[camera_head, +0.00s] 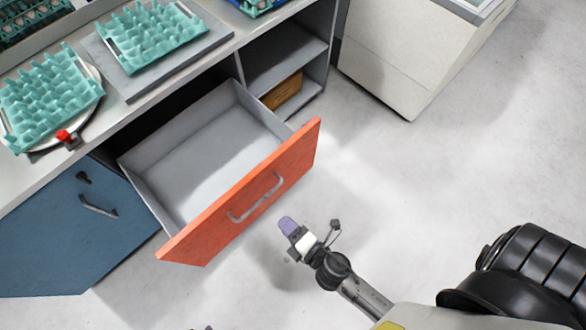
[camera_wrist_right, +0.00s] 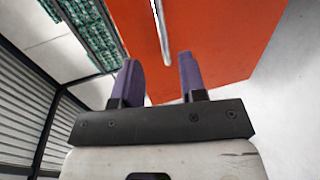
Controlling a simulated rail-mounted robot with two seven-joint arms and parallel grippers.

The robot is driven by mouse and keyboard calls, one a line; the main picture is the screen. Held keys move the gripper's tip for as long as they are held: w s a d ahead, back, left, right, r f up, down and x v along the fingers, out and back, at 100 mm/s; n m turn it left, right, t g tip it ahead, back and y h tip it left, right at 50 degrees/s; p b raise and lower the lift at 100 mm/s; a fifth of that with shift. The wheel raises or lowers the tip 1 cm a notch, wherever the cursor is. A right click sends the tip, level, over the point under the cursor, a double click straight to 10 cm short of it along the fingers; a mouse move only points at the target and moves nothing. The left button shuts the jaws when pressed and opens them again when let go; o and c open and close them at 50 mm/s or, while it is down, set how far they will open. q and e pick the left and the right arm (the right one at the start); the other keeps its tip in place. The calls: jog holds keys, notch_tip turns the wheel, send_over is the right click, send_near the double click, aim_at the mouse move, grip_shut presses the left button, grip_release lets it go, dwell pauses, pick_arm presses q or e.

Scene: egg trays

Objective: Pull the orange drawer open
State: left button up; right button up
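The orange drawer (camera_head: 250,195) stands pulled out from the counter, and its empty grey inside shows. Its curved grey handle (camera_head: 256,198) is on the orange front. My right gripper (camera_head: 288,226) is in front of the drawer, to the lower right of the handle and apart from it. In the right wrist view its two purple fingers (camera_wrist_right: 162,85) are spread with nothing between them. The orange front (camera_wrist_right: 215,35) and the handle bar (camera_wrist_right: 160,35) show beyond the fingertips.
A blue cabinet door (camera_head: 75,230) is left of the drawer. Teal egg trays (camera_head: 150,35) sit on the counter (camera_head: 215,45) above. Open shelves (camera_head: 285,58) with a brown box (camera_head: 283,92) are to the right. A white unit (camera_head: 395,55) stands farther right. The floor in front is clear.

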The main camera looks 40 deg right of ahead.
jog(key=shift+v, duration=1)
